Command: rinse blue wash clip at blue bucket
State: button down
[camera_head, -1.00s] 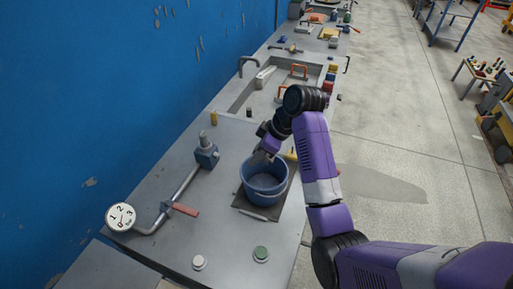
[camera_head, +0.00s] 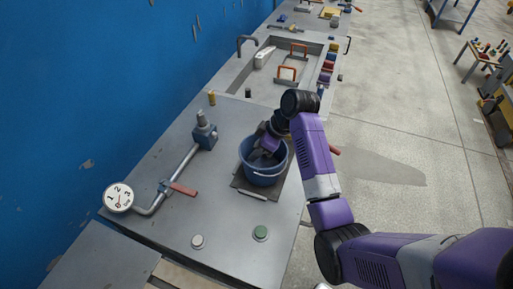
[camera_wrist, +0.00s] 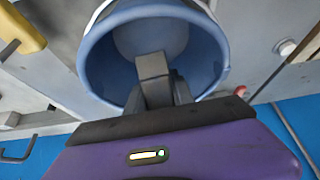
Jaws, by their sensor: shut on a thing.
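The blue bucket (camera_head: 264,179) stands on a dark square mat (camera_head: 240,184) on the grey bench. My gripper (camera_head: 266,153) points down inside its mouth. In the wrist view the bucket (camera_wrist: 98,68) surrounds the grey fingers (camera_wrist: 151,66), which are close together over its paler round bottom. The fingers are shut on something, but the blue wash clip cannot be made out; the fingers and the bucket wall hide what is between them.
A pipe with a blue valve body (camera_head: 204,134), a red lever (camera_head: 183,189) and a dial gauge (camera_head: 118,197) lies left of the bucket. A sink tray (camera_head: 262,83) with orange handles is behind. Two round buttons (camera_head: 261,233) are in front.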

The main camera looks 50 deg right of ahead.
jog(key=shift+f+b, duration=2.75)
jog(key=shift+f, duration=0.4)
jog(key=shift+s+f+b, duration=0.25)
jog(key=shift+f+b, duration=0.15)
jog(key=shift+f, duration=0.25)
jog(key=r+p, duration=0.5)
jog(key=r, duration=0.1)
jog(key=r+p, duration=0.3)
jog(key=shift+w+r+p, duration=0.25)
jog(key=shift+p, duration=0.05)
notch_tip(320, 180, up, 5)
send_over(258, 165)
jog(key=a, duration=0.2)
jog(key=shift+s+d, duration=0.2)
jog(key=shift+s, duration=0.15)
dwell(1.7)
